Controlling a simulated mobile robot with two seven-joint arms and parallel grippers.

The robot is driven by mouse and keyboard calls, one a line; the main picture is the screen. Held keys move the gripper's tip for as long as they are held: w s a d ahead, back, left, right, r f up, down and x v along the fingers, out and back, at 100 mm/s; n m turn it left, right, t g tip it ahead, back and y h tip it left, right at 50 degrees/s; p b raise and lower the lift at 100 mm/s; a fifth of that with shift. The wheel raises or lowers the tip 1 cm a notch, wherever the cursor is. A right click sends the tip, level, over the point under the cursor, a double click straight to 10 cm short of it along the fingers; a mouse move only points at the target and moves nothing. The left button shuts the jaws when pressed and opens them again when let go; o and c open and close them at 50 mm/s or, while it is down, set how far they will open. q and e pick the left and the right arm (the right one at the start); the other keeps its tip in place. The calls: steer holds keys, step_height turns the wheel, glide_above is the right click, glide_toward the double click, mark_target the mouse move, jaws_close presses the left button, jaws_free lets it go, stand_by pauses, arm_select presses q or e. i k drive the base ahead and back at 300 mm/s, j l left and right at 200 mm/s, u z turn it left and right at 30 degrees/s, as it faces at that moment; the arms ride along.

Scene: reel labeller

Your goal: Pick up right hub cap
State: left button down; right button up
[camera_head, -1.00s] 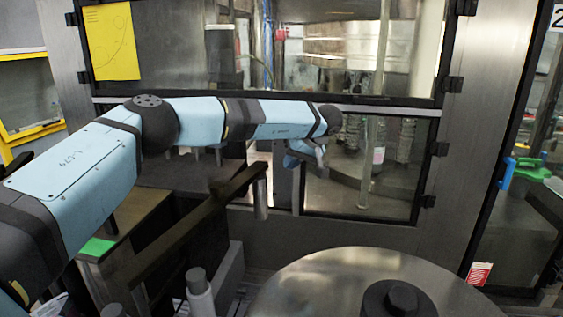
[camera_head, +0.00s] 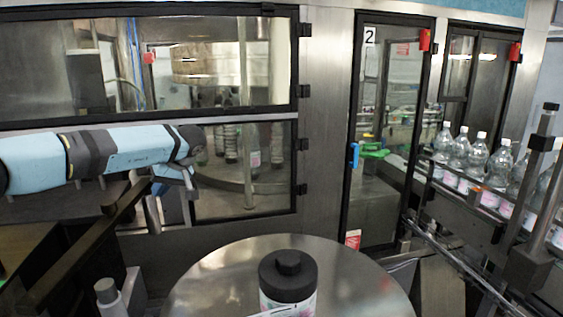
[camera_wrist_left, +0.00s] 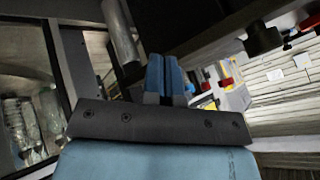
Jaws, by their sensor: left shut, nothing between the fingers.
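A black hub cap (camera_head: 288,268) with a smaller knob on top shows at the bottom middle of the head view. It sits over a round metal disc (camera_head: 220,270), with part of a printed label showing below it. I cannot tell whether this is the right hub cap the task names. My left gripper (camera_head: 173,208) is shut and empty, up and to the left of the cap, in front of the machine's glass panel. Its blue fingers (camera_wrist_left: 164,76) are together in the left wrist view, where no hub cap shows. My right gripper is not in view.
A dark bar (camera_head: 88,245) runs diagonally close to my left gripper. A grey post (camera_head: 108,292) stands left of the disc. A glass door with a blue handle (camera_head: 353,155) is behind. Clear bottles (camera_head: 460,150) line a conveyor at right.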

mark_target(287, 276)
steer(key=k, duration=1.15)
